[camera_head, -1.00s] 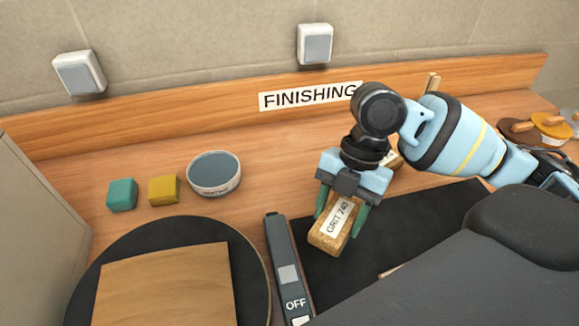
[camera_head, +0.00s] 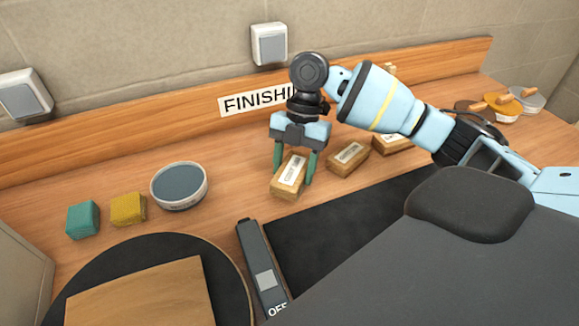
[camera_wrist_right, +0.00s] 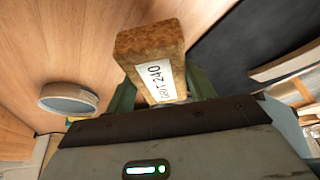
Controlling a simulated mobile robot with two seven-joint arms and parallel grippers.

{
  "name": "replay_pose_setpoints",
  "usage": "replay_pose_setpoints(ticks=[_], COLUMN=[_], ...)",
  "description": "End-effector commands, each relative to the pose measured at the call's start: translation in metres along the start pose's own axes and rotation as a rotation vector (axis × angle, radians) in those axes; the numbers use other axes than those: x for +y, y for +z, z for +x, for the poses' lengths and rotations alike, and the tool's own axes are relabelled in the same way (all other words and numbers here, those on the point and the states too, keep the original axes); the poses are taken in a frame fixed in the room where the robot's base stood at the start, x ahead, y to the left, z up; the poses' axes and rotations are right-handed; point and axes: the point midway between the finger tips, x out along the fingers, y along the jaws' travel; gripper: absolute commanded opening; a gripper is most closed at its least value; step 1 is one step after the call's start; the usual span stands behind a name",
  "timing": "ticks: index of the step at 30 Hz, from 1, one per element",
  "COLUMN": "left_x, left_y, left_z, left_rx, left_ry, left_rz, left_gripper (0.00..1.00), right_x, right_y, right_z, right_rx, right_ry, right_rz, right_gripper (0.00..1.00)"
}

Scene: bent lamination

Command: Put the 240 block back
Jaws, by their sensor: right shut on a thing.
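The 240 block (camera_head: 289,177) is a tan cork-like block with a white label. It is between the fingers of my right gripper (camera_head: 296,166), at the left end of a row of similar blocks on the wooden bench. In the right wrist view the block (camera_wrist_right: 152,55) reads "GRIT 240", with my right gripper's green fingers (camera_wrist_right: 160,95) shut on its sides. I cannot tell whether its underside touches the bench. My left gripper is not in view.
Two similar labelled blocks (camera_head: 347,158) (camera_head: 391,142) lie to its right. A round grey-topped tin (camera_head: 179,185), a yellow block (camera_head: 128,208) and a teal block (camera_head: 83,219) stand to the left. A black mat (camera_head: 325,222), a switch marked OFF (camera_head: 262,268) and a round turntable (camera_head: 232,287) lie in front.

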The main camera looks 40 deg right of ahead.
Motion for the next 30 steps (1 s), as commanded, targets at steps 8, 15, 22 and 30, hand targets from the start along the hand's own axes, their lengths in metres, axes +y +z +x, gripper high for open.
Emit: replay_pose_setpoints(ticks=[8,15,22,30], left_x=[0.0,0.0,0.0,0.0], left_y=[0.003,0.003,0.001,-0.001], left_z=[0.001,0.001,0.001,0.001], left_rx=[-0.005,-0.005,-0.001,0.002], left_ry=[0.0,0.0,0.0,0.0], left_rz=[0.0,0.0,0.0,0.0], left_gripper=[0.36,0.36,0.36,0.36], right_x=[0.017,0.018,0.02,0.021], right_y=[0.023,0.025,0.038,0.043], right_z=[-0.006,-0.007,0.012,0.024], right_rx=[0.001,0.0,0.0,-0.001], right_ry=[-0.001,-0.001,-0.004,0.0], right_rz=[-0.001,0.0,0.002,-0.001], right_gripper=[0.33,0.33,0.33,0.33])
